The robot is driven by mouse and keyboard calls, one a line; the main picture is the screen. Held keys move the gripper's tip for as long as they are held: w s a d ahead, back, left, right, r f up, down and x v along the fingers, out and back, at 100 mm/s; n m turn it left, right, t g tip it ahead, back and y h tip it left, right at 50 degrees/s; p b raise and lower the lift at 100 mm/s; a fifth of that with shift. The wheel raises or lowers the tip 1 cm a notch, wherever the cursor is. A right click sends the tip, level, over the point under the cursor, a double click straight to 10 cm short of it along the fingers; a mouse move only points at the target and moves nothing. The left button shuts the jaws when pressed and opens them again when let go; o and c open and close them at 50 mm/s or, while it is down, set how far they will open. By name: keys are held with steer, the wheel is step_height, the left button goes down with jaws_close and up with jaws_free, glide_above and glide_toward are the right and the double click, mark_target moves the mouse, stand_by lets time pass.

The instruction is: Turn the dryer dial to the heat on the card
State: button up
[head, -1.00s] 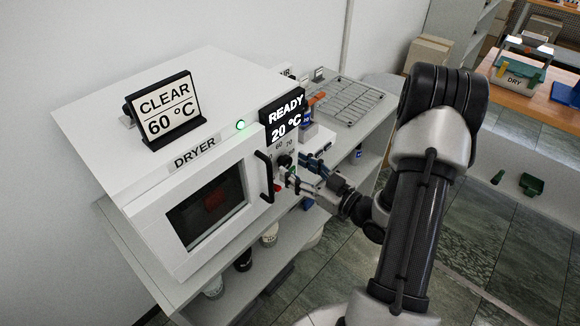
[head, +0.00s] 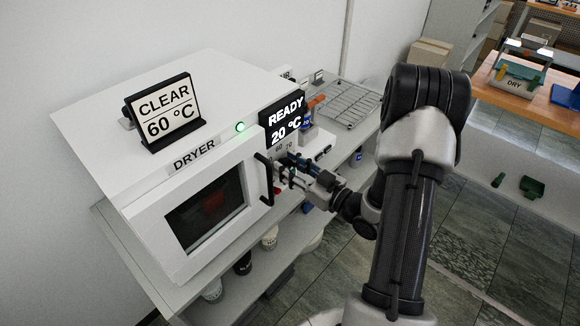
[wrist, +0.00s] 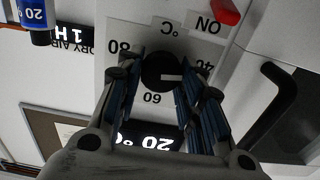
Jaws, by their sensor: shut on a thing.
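The white dryer (head: 160,165) has a card (head: 163,110) on top reading CLEAR 60 °C. Its display (head: 285,125) reads READY 20 °C and also shows upside down in the wrist view (wrist: 155,138). The black round dial (wrist: 162,70) has a white mark pointing right in the wrist view, toward the 40 side. Label 60 is below it and 80 to its left. My gripper (wrist: 162,80) is shut on the dial, with blue-padded fingers on both sides. In the head view my gripper (head: 284,170) hides the dial.
The door handle (head: 264,178) stands out just left of my gripper; it also shows at right in the wrist view (wrist: 270,105). A red switch (wrist: 226,11) is by the ON label. A blue-labelled bottle (wrist: 36,18) and a wire rack (head: 345,100) are beside the dryer.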

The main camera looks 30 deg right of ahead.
steer(key=c, duration=0.3)
steer(key=shift+m, duration=0.4)
steer(key=shift+c, duration=0.2)
steer(key=m+p, duration=0.3)
steer(key=shift+d+r+m, duration=0.1)
steer(key=shift+m, duration=0.3)
steer(key=m+p, duration=0.3)
steer(key=m, duration=0.2)
steer(key=m+p, duration=0.1)
steer(key=m, duration=0.2)
steer(key=m+p, duration=0.1)
steer(key=m, duration=0.1)
steer(key=shift+d+f+m+p, duration=0.1)
steer(key=shift+f+m+p, duration=0.1)
steer(key=shift+m+p, duration=0.2)
steer(key=shift+f+m+p, duration=0.1)
steer(key=shift+m+p, duration=0.8)
steer(key=shift+m, duration=1.3)
steer(key=o, duration=1)
